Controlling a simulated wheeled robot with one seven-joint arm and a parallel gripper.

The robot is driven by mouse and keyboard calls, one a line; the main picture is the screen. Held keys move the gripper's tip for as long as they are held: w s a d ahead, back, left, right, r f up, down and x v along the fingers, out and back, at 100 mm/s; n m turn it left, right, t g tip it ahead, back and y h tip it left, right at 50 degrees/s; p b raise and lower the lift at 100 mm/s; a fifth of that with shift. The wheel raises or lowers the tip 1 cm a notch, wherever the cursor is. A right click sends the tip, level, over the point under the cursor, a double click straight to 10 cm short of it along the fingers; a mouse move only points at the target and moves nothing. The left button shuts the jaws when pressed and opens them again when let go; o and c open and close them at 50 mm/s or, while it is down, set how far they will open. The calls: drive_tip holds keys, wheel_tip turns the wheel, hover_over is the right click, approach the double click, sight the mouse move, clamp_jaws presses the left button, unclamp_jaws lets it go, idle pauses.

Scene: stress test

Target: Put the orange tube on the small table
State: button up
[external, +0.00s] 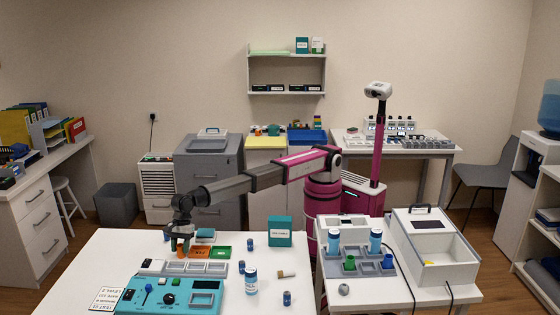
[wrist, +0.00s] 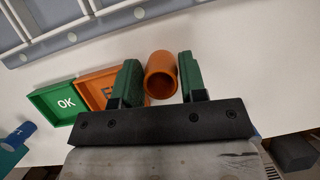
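The orange tube (wrist: 160,75) is between the two green fingers of my gripper (wrist: 161,82) in the wrist view, with its dark open end facing the camera. The fingers lie very close to its sides; I cannot tell whether both touch it. In the external view my gripper (external: 180,244) points down, low over the back left of the large white table (external: 120,250), and the tube is not clear there. A smaller white table (external: 370,295) stands to the right, largely covered; which table is the small one is not certain.
An orange tray (wrist: 98,90) and a green OK tray (wrist: 52,103) lie beside my gripper. A grey rack (wrist: 75,25), a teal panel (external: 170,298), blue-capped bottles and a teal box (external: 279,232) share the large table. A white open box (external: 435,262) and a tube rack occupy the right table.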

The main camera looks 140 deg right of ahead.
drive_tip(key=c, duration=0.6)
drive_tip(key=shift+r, duration=0.1)
